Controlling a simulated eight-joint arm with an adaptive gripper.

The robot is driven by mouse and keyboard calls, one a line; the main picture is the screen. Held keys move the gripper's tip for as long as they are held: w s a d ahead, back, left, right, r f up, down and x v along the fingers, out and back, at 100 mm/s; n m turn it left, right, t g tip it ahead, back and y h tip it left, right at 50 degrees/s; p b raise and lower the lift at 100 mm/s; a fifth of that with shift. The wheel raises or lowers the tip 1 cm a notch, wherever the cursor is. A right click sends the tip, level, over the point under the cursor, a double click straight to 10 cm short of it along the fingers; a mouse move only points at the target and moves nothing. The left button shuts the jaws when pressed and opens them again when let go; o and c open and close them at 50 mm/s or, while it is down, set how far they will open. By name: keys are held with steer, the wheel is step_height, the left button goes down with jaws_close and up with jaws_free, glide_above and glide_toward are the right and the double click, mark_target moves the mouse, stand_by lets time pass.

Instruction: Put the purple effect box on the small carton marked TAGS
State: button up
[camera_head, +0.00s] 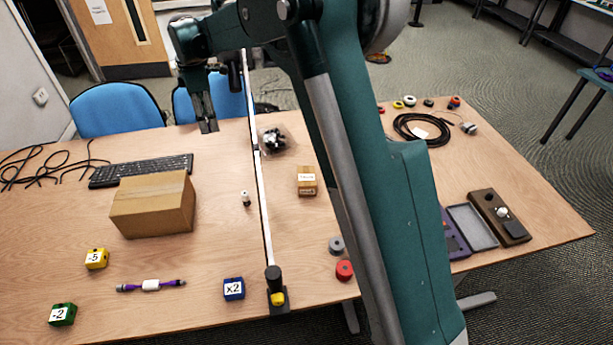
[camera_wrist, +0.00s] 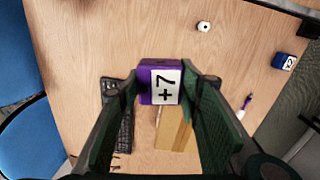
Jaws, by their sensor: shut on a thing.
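The purple effect box (camera_wrist: 147,80), with a white "+7" label, is between the fingers of my gripper (camera_wrist: 160,84) in the wrist view. Both fingertips are against its sides, so the gripper is shut on it. In the head view, my gripper (camera_head: 208,126) hangs above the far part of the table, and I cannot make out the purple box there. A small carton (camera_head: 306,181) with a white label stands right of the white-and-black rail; its lettering is too small to read. My gripper is to its left and farther back.
A large carton (camera_head: 140,212) and a keyboard (camera_head: 150,170) are at left. A long rail (camera_head: 261,190) crosses the table between gripper and small carton. Blue (camera_head: 234,289), yellow (camera_head: 96,258) and green (camera_head: 62,314) boxes lie in front. A clear bag (camera_head: 276,139) lies behind the small carton.

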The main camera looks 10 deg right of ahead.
steer(key=shift+m, duration=0.3)
steer(key=d, duration=0.5)
steer(key=s+d+p, duration=0.1)
steer(key=d, duration=0.4)
steer(key=d+p, duration=0.1)
steer(key=d, duration=0.4)
steer(key=shift+s+r, duration=0.1)
steer(key=shift+s, duration=0.2)
steer(key=s+d+p, duration=0.2)
steer(key=s+d, duration=0.1)
steer(key=d, duration=0.5)
steer(key=s+d+p, duration=0.1)
steer(key=s+d, duration=0.2)
steer(key=d, duration=0.6)
glide_above(307, 175)
step_height(307, 175, down, 10)
steer(key=shift+a+f+m, duration=0.1)
steer(key=shift+f+m, duration=0.3)
steer(key=shift+f, duration=0.3)
steer(key=shift+f, duration=0.1)
steer(key=shift+f, duration=3.05)
steer(key=shift+b, duration=0.3)
steer(key=shift+f, duration=1.85)
steer(key=shift+f+b, duration=0.2)
steer(key=shift+b, duration=0.2)
